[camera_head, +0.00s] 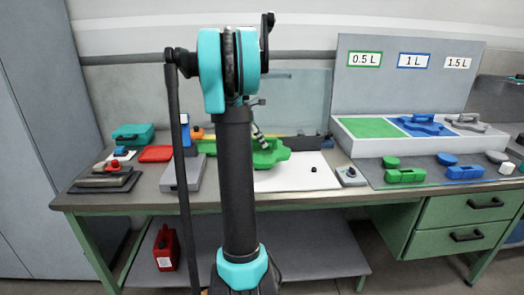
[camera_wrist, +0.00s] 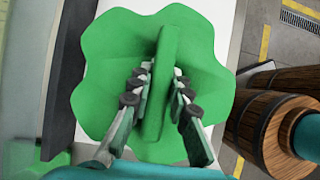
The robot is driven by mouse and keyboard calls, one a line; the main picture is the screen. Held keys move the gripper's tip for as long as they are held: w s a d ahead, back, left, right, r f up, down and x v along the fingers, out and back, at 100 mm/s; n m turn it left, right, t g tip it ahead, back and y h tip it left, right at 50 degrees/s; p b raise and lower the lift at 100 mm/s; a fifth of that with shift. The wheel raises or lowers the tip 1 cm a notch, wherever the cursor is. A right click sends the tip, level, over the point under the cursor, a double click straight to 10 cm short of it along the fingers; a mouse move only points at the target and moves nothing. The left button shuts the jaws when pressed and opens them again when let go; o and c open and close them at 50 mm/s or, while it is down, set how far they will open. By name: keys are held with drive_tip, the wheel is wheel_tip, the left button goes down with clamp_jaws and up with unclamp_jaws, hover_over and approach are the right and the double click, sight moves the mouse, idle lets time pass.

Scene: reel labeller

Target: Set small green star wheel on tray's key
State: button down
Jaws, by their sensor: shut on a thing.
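The green star wheel (camera_head: 268,156) is held over the bench behind my arm in the head view, which hides part of it. In the wrist view the star wheel (camera_wrist: 205,55) fills the middle, lobes spread around a raised upright rib. My gripper (camera_wrist: 162,74) is shut on that rib, one finger on each side. In the head view my gripper (camera_head: 259,138) shows small above the wheel. A white flat surface (camera_head: 290,180), perhaps the tray, lies below and in front of the wheel. A small black knob (camera_head: 313,169) stands on it; I cannot tell if it is the key.
At right a rack has a bare green section (camera_head: 370,127), a blue wheel (camera_head: 422,124) and a grey wheel (camera_head: 468,122) under volume labels. Green (camera_head: 405,175) and blue (camera_head: 464,172) blocks lie before it. A grey box (camera_head: 182,174) and red block (camera_head: 156,154) stand left.

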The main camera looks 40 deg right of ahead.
drive_tip(key=shift+f, duration=2.15)
drive_tip(key=shift+f, duration=0.35)
drive_tip(key=c, duration=1.4)
unclamp_jaws()
drive_tip(key=shift+c, duration=0.2)
